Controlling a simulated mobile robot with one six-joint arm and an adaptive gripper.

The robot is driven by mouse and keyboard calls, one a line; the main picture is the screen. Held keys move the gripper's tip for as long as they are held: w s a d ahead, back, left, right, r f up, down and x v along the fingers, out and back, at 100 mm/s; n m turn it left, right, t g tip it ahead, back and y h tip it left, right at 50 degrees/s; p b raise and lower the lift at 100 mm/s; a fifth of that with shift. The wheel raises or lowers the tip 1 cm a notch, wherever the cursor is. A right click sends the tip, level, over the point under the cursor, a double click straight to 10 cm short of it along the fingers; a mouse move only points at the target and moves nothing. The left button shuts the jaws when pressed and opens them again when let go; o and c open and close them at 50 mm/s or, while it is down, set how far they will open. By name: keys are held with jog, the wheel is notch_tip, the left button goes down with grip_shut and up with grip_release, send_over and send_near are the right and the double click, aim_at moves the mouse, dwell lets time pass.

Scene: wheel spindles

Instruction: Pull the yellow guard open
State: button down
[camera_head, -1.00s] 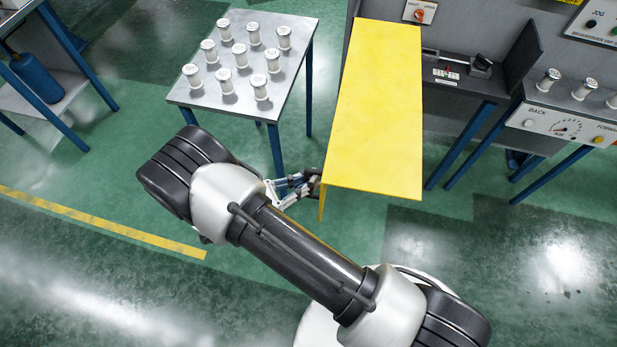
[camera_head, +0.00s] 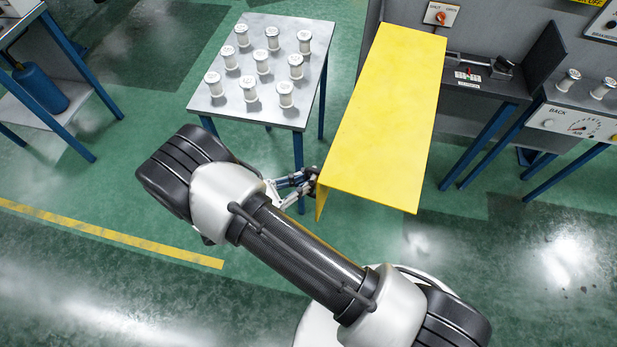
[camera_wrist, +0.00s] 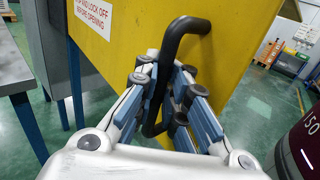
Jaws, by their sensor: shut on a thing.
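The yellow guard (camera_head: 385,115) is a large panel that stands out from the grey machine toward me, with a bent-down near edge. In the wrist view the guard's face (camera_wrist: 235,70) fills the middle and carries a black bar handle (camera_wrist: 178,38) and a white warning label (camera_wrist: 92,15). My gripper (camera_wrist: 165,105) is shut around the handle's lower part. In the head view my gripper (camera_head: 311,180) is at the guard's lower left corner, and the handle is not clear there.
A metal table (camera_head: 215,100) with several white spools stands left of the guard. A bench with a black fixture (camera_head: 490,70) and a control panel (camera_head: 575,122) are to the right. Green floor is open at the left and in front.

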jog(key=shift+s+f, duration=0.1)
jog(key=shift+s, duration=0.05)
jog(key=c, duration=1.8)
grip_release()
jog(key=shift+s+a, duration=0.1)
jog(key=shift+a, duration=0.05)
jog(key=shift+o, duration=0.7)
jog(key=v, duration=1.1)
jog(key=shift+a, duration=0.45)
